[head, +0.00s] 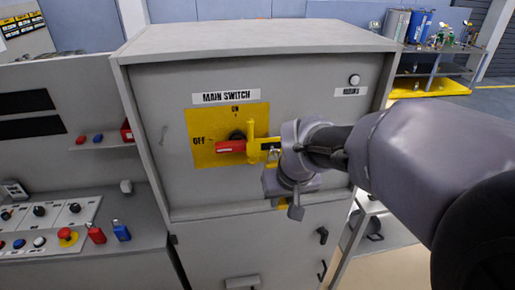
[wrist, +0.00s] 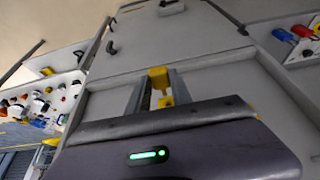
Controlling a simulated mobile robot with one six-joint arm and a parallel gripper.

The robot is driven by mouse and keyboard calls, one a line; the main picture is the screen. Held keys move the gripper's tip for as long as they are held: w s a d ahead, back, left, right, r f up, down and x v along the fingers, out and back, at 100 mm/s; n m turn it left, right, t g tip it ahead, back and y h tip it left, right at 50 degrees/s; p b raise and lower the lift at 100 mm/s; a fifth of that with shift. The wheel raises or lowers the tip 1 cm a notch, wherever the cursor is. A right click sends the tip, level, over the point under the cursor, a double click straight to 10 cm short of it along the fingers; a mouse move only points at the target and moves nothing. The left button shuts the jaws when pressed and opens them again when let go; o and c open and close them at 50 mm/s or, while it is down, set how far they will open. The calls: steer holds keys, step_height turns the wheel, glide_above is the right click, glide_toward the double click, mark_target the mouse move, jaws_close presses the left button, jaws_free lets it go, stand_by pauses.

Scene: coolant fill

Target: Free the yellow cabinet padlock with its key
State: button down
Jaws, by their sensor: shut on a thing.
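The main switch has a red handle (head: 230,146) turned toward Off, on a yellow plate (head: 200,125). A yellow upright bar (head: 251,140) crosses the handle. A small metal shackle shows at the bar's right end, just left of my gripper; the lock body there is mostly hidden by my wrist. In the wrist view my gripper (wrist: 152,94) is shut on a yellow piece (wrist: 158,78) in front of the grey cabinet face. I cannot tell whether that piece is the key or the padlock. No separate key is clearly seen.
The grey cabinet (head: 160,80) fills the middle. A red padlock (head: 96,233) and a blue padlock (head: 121,230) stand on the console at left, beside its knobs. A small shelf (head: 105,143) holds red and blue items. A workbench (head: 435,75) stands at back right.

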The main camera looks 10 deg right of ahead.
steer(key=shift+s, duration=1.95)
